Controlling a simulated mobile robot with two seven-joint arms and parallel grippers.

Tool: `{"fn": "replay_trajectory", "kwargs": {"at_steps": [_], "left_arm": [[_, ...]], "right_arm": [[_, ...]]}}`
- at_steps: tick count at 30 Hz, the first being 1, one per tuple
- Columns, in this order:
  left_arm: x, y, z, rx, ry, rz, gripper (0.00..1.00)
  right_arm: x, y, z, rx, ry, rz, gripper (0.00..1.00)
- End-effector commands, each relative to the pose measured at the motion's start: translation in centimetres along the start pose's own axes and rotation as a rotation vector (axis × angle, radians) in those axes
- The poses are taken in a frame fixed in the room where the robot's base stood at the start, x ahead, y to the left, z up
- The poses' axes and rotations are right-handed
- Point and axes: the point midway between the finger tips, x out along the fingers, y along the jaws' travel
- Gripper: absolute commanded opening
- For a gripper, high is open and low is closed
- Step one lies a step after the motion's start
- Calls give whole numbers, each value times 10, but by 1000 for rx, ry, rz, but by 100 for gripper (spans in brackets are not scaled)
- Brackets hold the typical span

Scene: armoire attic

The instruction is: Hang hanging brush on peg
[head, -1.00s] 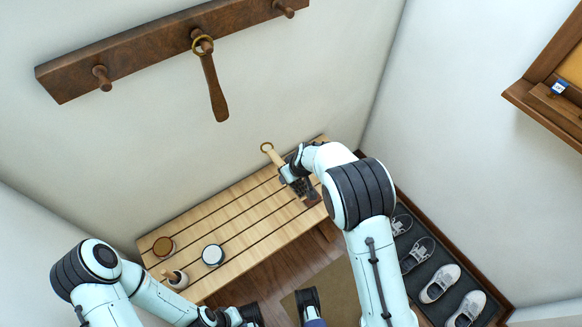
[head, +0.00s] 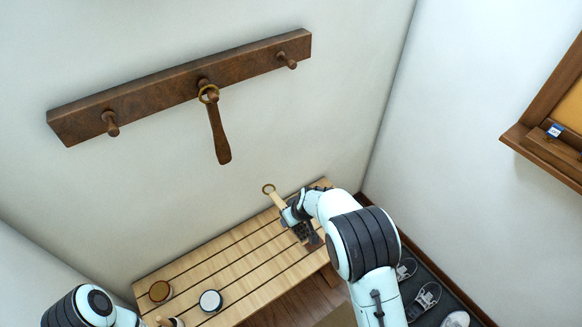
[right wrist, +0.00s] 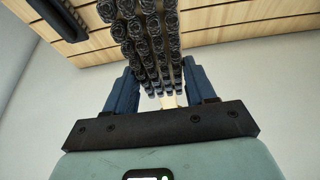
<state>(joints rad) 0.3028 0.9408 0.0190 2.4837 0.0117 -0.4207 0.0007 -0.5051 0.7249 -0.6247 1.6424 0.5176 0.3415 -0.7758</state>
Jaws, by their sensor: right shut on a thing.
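The hanging brush has a pale handle (head: 278,201), a brass-coloured ring (head: 268,188) at its end and dark bristles. My right gripper (head: 296,219) is shut on it over the bench; the ring end points up and left, towards the wall. In the right wrist view the dark bristles (right wrist: 145,40) pass between my blue fingers (right wrist: 160,92). The wooden peg rail on the wall has a left peg (head: 110,123) and a right peg (head: 288,60), both empty. A brown shoehorn (head: 219,138) hangs by its ring on the middle peg. My left gripper is out of view.
The slatted bench (head: 243,262) stands against the wall below the rail. A brown tin (head: 160,291) and a white-topped tin (head: 210,301) sit on its left part. Shoes (head: 427,297) lie on a dark mat at right. The wall between rail and bench is clear.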

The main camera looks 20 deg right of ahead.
Motion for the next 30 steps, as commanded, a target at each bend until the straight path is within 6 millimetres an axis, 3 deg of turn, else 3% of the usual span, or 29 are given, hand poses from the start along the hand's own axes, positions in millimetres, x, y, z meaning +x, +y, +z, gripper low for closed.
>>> {"fn": "replay_trajectory", "kwargs": {"at_steps": [12, 23, 30], "left_arm": [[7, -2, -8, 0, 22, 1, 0], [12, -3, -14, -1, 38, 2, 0], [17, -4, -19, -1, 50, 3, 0]], "right_arm": [[-34, 84, -43, 187, 291, 114, 23], [-74, 115, -81, 254, 577, 214, 23], [-116, 126, -109, 258, 852, 284, 23]]}}
